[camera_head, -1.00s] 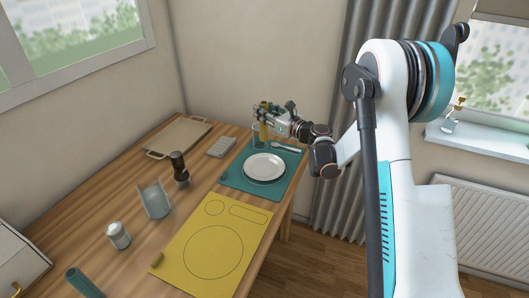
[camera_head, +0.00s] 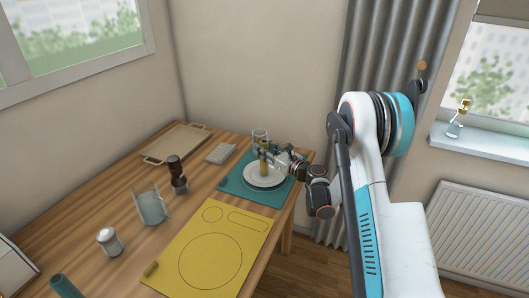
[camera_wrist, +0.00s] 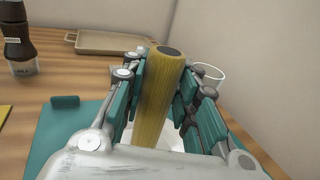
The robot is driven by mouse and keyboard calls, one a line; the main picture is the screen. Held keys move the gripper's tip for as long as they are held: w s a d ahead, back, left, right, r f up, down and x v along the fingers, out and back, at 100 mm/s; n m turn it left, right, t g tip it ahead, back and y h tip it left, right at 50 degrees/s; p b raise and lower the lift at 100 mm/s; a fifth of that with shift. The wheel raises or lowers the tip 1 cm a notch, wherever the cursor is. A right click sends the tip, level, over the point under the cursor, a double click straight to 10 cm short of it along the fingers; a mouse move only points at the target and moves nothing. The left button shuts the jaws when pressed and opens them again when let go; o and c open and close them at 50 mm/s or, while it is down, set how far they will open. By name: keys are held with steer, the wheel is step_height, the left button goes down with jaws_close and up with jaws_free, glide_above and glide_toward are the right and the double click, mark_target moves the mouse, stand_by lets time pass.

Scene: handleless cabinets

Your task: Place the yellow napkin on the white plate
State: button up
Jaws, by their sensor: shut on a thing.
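The yellow napkin is a rolled, upright cylinder (camera_wrist: 160,98) held between the fingers of my gripper (camera_wrist: 158,95). In the head view the napkin (camera_head: 264,158) stands over the white plate (camera_head: 264,177). The plate lies on a teal placemat (camera_head: 231,185) near the table's right edge. My gripper (camera_head: 268,158) is shut on the napkin, right above the plate. In the wrist view part of the plate (camera_wrist: 172,139) shows behind the napkin. I cannot tell whether the napkin's lower end touches the plate.
A clear glass (camera_head: 260,136) stands just behind the plate. A dark pepper mill (camera_head: 176,174), a glass holder (camera_head: 153,207), a shaker (camera_head: 109,242) and a tray (camera_head: 175,145) stand left.

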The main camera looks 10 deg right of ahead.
steer(key=o, duration=1.1)
steer(key=shift+c, duration=0.2)
steer(key=p+v, duration=0.2)
steer(key=v, duration=1)
steer(key=shift+s+r, duration=0.1)
